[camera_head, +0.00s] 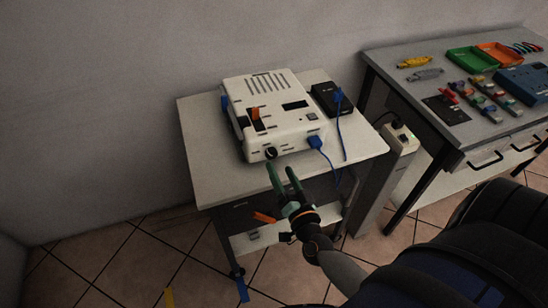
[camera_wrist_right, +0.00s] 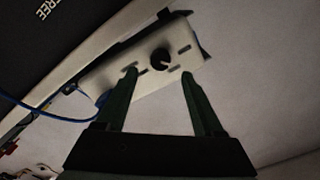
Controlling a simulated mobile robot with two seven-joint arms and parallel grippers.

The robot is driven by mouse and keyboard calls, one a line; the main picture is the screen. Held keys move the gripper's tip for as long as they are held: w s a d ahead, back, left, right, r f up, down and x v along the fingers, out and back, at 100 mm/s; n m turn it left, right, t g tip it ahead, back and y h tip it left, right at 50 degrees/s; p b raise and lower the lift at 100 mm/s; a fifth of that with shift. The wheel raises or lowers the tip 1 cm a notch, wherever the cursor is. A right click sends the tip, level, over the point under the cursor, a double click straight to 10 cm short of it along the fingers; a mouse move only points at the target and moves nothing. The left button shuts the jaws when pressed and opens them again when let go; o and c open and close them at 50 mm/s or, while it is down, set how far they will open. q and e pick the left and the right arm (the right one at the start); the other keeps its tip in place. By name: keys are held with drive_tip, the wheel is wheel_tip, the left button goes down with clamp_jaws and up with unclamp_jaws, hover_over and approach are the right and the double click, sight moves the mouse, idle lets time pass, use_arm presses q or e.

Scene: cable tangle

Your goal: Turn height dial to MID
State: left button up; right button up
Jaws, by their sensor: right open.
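The height dial (camera_head: 270,153) is a round black knob on the front face of a white box-shaped device (camera_head: 287,85) on a small table. In the right wrist view the dial (camera_wrist_right: 161,59) shows on the pale panel, with short dark marks around it, too small to read. My right gripper (camera_head: 281,167) is open and empty, with green fingers pointing at the dial, just in front of it. In the right wrist view the fingertips (camera_wrist_right: 159,73) lie below and to either side of the dial, apparently not touching it. My left gripper is not in view.
The small white table (camera_head: 198,155) carries the device, a black box (camera_head: 327,98) and blue cables (camera_head: 341,130). A blue plug (camera_head: 316,142) sits in the front face, right of the dial. A second table (camera_head: 440,65) with trays and tools stands at the right.

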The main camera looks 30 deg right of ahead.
sight(273, 156)
drive_tip(key=shift+x, duration=2.5)
clamp_jaws()
